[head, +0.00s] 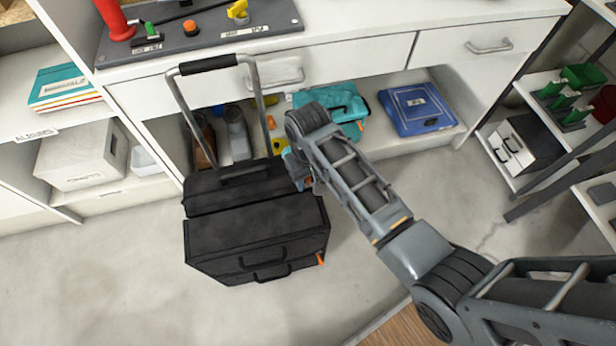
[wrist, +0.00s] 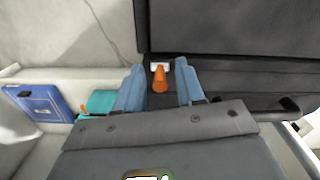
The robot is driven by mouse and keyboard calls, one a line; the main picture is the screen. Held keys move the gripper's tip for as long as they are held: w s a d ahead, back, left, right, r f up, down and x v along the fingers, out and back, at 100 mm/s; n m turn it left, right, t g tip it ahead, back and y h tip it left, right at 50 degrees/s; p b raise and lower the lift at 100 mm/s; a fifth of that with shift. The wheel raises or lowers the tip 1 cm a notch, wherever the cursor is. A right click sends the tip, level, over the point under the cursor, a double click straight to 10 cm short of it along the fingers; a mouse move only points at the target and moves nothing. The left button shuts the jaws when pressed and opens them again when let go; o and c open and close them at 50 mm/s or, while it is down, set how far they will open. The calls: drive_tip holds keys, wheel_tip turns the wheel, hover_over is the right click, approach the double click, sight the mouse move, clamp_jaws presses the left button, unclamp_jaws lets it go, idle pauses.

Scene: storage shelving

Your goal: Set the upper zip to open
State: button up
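A black wheeled case (head: 257,232) with a raised pull handle stands on the floor, left of centre in the head view. My gripper (wrist: 158,68) is at the right side of the case's upper part. In the wrist view its two blue fingers are apart, one on each side of the orange upper zip pull (wrist: 160,80). Gaps show between the pull and both fingers, so it is not gripped. In the head view my gripper (head: 301,174) largely hides this pull. A second orange zip pull (head: 320,259) shows lower on the case's right side.
The workbench (head: 340,52) stands behind the case, with a control panel (head: 200,30) on top. A teal bag (head: 345,101) and a blue box (head: 416,108) lie on its lower shelf. Open floor (head: 90,285) lies left and in front of the case.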

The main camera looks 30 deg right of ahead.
drive_tip(key=shift+c, duration=0.5)
clamp_jaws()
